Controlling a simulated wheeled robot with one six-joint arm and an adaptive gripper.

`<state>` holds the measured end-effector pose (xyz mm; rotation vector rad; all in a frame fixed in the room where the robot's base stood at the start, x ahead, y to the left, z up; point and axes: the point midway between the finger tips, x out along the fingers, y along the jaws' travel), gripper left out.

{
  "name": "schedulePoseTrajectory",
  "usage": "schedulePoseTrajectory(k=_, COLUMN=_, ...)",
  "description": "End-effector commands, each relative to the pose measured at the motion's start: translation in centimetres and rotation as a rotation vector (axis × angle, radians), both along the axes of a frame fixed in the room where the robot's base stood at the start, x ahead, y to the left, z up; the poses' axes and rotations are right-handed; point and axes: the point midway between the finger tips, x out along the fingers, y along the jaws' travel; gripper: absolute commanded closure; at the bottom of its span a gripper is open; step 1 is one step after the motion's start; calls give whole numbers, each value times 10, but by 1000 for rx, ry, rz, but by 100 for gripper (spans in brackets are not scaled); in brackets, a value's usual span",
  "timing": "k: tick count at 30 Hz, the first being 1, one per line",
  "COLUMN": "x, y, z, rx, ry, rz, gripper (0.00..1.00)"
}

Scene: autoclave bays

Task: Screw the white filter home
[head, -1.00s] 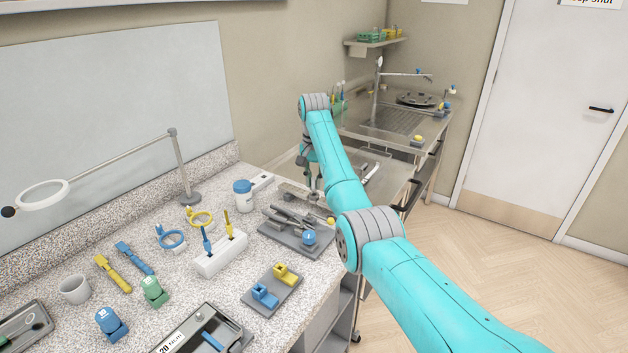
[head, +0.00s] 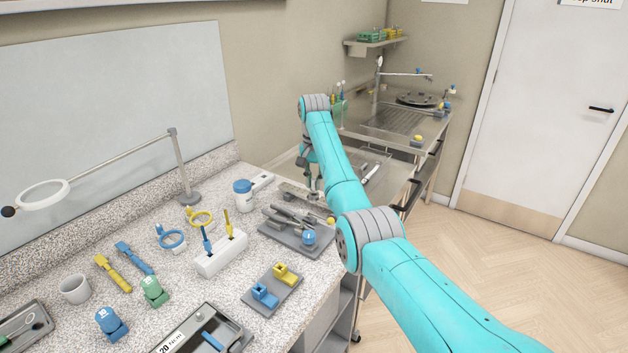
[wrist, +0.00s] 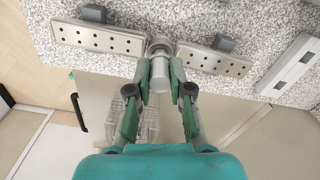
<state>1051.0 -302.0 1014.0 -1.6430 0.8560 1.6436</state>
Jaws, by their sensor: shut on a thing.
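In the wrist view my gripper (wrist: 160,78) is shut on the white filter (wrist: 159,70), a pale cylinder held between the two green-backed fingers. The filter's far end lines up with a round metal fitting (wrist: 160,45) at the counter's edge. I cannot tell how far the filter is seated in it. In the head view my gripper is mostly hidden behind my turquoise arm, and I cannot make out the filter there.
Perforated metal plates stand left (wrist: 98,38) and right (wrist: 212,58) of the fitting, close to the fingers. A wire basket (wrist: 148,122) is below. In the head view, a white-and-blue jar (head: 243,193) and a grey tool tray (head: 290,238) are on the speckled counter.

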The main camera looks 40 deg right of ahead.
Motion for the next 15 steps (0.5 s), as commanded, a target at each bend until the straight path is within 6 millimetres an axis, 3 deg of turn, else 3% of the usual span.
schedulePoseTrajectory(k=15, x=0, y=0, z=-9, rx=0, ry=0, rz=0, gripper=100)
